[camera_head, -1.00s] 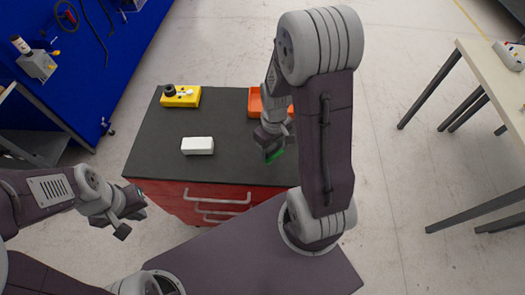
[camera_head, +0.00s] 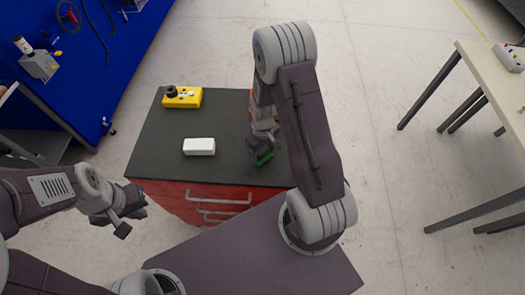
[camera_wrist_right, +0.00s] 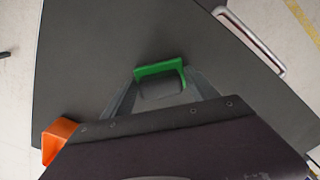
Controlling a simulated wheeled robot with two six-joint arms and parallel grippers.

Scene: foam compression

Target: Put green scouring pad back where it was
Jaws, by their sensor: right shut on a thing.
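The green scouring pad (camera_head: 264,157) is in my right gripper (camera_head: 264,150), over the right part of the dark cabinet top. In the right wrist view the green pad (camera_wrist_right: 160,69) sits between the two fingers of my right gripper (camera_wrist_right: 160,84), with a grey part just below it. I cannot tell whether the pad touches the top. My left gripper (camera_head: 125,213) hangs empty at the left, in front of the cabinet; its fingers look apart.
A white block (camera_head: 199,146) lies on the cabinet top (camera_head: 160,160). A yellow box with a black knob (camera_head: 183,98) stands at the back left. An orange container (camera_wrist_right: 57,140) shows in the right wrist view; my right arm mostly hides it in the head view. The front left of the top is clear.

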